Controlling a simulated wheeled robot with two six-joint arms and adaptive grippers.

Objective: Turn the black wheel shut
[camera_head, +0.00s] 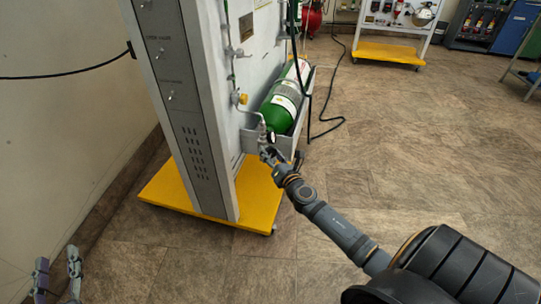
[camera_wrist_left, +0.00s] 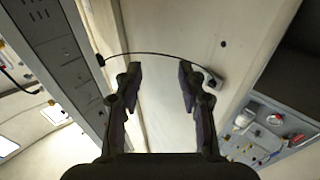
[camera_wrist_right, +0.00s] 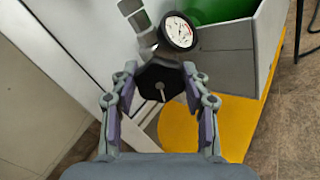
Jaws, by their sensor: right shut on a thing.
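The black wheel (camera_wrist_right: 160,84) sits between the fingers of my right gripper (camera_wrist_right: 160,100), which is shut on it. A round pressure gauge (camera_wrist_right: 178,32) with a white dial is just above the wheel. In the head view my right gripper (camera_head: 270,155) reaches the valve end of the green cylinder (camera_head: 284,104), and its fingers hide most of the wheel there. My left gripper (camera_head: 58,276) is at the lower left of the head view, far from the wheel. In the left wrist view its fingers (camera_wrist_left: 158,85) are apart with nothing between them.
The cylinder lies in a grey holder (camera_wrist_right: 228,70) on the trainer panel. The trainer stands on a yellow base (camera_head: 168,190). A black hose (camera_head: 330,120) hangs to the floor beside it. The tiled floor on the right is mostly clear. A second trainer (camera_head: 395,30) stands at the back.

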